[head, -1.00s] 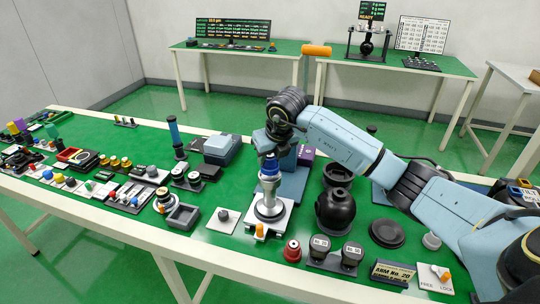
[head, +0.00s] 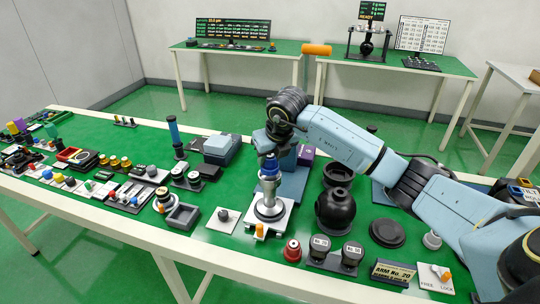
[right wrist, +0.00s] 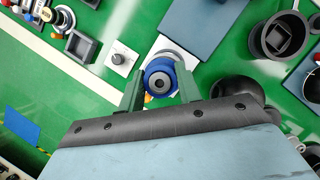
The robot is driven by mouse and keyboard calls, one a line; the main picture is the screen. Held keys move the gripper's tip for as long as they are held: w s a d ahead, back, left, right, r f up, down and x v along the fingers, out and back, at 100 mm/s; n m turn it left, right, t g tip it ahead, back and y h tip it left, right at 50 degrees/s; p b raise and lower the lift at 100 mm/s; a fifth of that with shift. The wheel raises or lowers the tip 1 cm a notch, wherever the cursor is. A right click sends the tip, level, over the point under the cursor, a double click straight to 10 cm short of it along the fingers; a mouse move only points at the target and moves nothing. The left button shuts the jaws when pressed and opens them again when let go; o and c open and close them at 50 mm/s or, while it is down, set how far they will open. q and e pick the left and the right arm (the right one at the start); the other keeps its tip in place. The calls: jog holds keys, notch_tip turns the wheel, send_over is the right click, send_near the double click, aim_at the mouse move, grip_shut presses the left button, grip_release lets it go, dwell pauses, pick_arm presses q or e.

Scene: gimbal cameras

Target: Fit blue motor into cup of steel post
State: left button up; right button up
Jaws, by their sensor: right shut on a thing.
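The blue motor (head: 270,165) is upright at the top of the steel post (head: 269,196), in line with it. The post stands on a pale square plate (head: 280,222). My right gripper (head: 269,155) is above the post and shut on the motor. In the right wrist view, the motor (right wrist: 159,82) shows as a round blue body with a dark centre between the two green fingers (right wrist: 159,90). The motor hides the cup, so I cannot tell how deep it sits. My left gripper is not in view.
A black round-bodied housing (head: 335,210) stands close right of the post. A small square plate with a knob (head: 223,219) and an open grey tray (head: 181,218) are to the left. A red-topped part (head: 292,251) is in front. Green tabletop shows between them.

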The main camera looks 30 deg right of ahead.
jog(key=shift+f+b, duration=0.8)
jog(key=shift+f, duration=0.4)
jog(key=o, duration=1.1)
jog(key=shift+o, duration=0.2)
jog(key=shift+r, duration=0.1)
jog(key=v, duration=1.3)
jog(key=shift+r, duration=0.15)
jog(key=shift+s, duration=0.1)
